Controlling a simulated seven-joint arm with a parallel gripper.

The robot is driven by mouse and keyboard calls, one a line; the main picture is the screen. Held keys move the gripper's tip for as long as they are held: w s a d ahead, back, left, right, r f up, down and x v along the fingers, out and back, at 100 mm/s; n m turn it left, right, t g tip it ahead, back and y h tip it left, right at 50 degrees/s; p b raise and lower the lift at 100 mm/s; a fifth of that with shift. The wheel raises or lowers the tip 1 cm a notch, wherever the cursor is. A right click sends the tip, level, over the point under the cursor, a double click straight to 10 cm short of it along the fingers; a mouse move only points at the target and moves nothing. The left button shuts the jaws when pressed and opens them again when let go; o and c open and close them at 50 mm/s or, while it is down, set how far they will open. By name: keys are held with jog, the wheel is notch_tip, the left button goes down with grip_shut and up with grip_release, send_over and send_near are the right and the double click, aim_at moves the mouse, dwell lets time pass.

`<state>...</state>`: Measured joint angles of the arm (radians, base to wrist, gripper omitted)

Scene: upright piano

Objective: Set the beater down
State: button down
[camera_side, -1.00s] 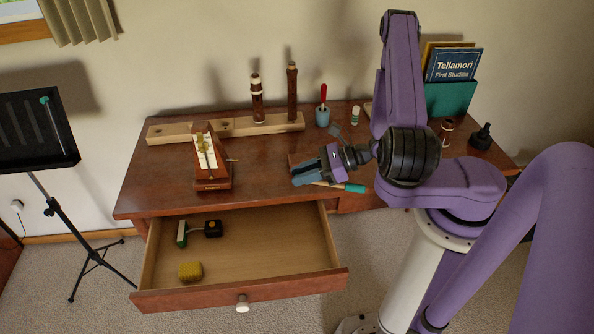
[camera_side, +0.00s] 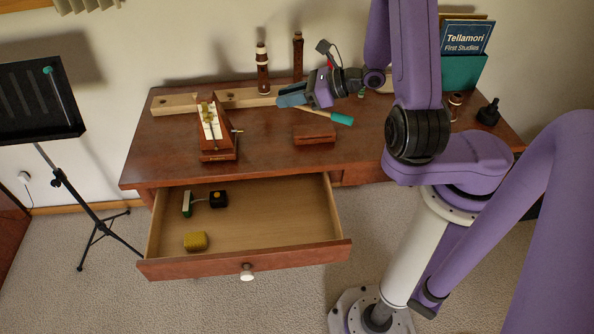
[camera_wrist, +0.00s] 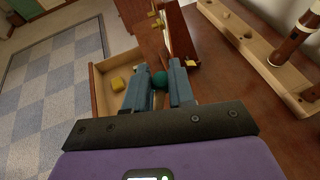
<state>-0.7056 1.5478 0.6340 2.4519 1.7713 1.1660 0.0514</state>
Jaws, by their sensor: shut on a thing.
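My gripper (camera_side: 291,96) is shut on the beater (camera_side: 341,118) and holds it above the desk. In the side view the beater's pale shaft and teal grip stick out to the right below my fingers.
A metronome (camera_side: 216,135) stands left of my gripper. A pale wooden rack (camera_side: 240,97) with upright instrument joints is behind it. The open drawer (camera_side: 270,215) holds a yellow sponge (camera_side: 196,241) and a green-and-black tool. A music stand (camera_side: 40,100) stands at left.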

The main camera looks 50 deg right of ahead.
jog(key=s+a+f+n+g+y, duration=0.25)
jog(key=s+f, duration=0.35)
jog(key=f, duration=0.3)
jog(key=s+a+f+n+g+y, duration=0.1)
jog(key=s+a+f+n+y, duration=0.15)
jog(key=s+f, duration=0.5)
jog(key=s+a+f+n+g, duration=0.2)
jog(key=s+a+f, duration=0.1)
jog(key=a, duration=0.3)
jog(key=shift+s+a+y, duration=0.3)
jog(key=shift+s+a, duration=0.1)
jog(key=shift+s, duration=0.4)
send_over(267, 240)
jog(key=s, duration=0.1)
jog(key=f, duration=0.8)
jog(key=shift+s+d, duration=0.2)
jog(key=shift+w+a+f+g, duration=0.25)
jog(key=shift+w+f, duration=0.35)
jog(key=shift+f, duration=0.3)
jog(key=shift+w+f, duration=0.1)
jog(key=shift+f, duration=1.25)
